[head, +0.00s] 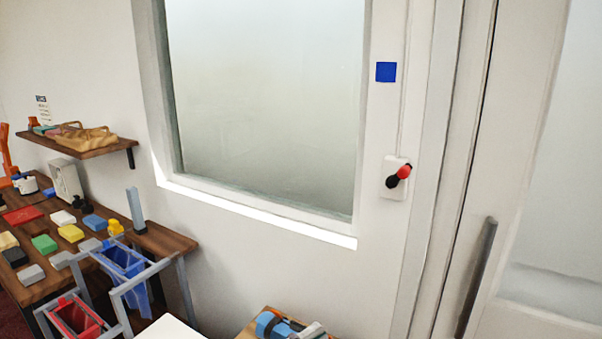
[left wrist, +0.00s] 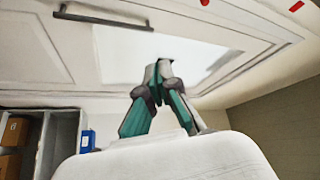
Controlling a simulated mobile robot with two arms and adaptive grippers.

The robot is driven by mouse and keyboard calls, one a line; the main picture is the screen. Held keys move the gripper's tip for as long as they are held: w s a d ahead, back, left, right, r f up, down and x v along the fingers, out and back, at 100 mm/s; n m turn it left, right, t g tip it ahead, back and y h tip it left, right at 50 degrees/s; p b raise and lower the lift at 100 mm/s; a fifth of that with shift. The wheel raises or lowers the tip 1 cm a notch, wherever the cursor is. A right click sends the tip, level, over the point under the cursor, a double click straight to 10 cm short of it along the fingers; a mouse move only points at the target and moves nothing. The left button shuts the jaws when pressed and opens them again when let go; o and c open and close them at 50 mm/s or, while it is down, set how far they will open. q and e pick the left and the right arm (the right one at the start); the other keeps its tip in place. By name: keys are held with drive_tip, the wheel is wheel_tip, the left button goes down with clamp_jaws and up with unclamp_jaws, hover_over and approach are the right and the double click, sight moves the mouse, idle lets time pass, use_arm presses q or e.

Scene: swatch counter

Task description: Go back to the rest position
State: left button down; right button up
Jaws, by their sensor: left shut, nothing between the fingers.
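My left gripper (left wrist: 158,72) shows in the left wrist view, at the middle of the picture. Its teal and grey fingers come together at the tips, and nothing is held between them. It points toward a pale panelled surface with a dark bar handle (left wrist: 100,17). I cannot make out the left gripper clearly in the head view. My right gripper is not in either view.
In the head view, a wooden counter (head: 165,240) with several coloured blocks stands at left, below a wall shelf (head: 85,147). Blue (head: 122,259) and red (head: 77,318) bins sit in a grey frame. A door handle (head: 478,275) is at right. The left wrist view shows shelving (left wrist: 62,135).

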use_arm(q)
drive_tip(key=w+a+f+n+t+y, duration=0.2)
drive_tip(key=a+f+n+t+y, duration=0.15)
drive_tip(key=a+n+y, duration=0.45)
drive_tip(key=w+a+f+n+t+y, duration=0.15)
drive_tip(key=a+n+t+y, duration=0.25)
drive_tip(key=a+n+y, duration=0.4)
drive_tip(key=s+a+f+n+g+y, duration=0.3)
drive_tip(key=s+a+f+n+g, duration=0.15)
drive_tip(key=f, duration=0.55)
drive_tip(key=s+a+f+n+g, duration=0.1)
drive_tip(key=s+f+g, duration=0.25)
drive_tip(key=s, duration=0.35)
drive_tip(key=s+f+g+h, duration=0.1)
drive_tip(key=s+f+g, duration=0.25)
drive_tip(key=s, duration=0.25)
drive_tip(key=s+a+f+n+g, duration=0.1)
drive_tip(key=s+f+g, duration=0.25)
drive_tip(key=s, duration=0.35)
wheel_tip(320, 180, down, 28)
drive_tip(key=r+b, duration=0.1)
drive_tip(key=s+a+f+g+b, duration=0.1)
drive_tip(key=s+a+f+g, duration=0.1)
drive_tip(key=s+f, duration=1.5)
drive_tip(key=shift+s+a+f+m, duration=0.2)
drive_tip(key=shift+s+f+m, duration=0.1)
drive_tip(key=shift+m, duration=0.15)
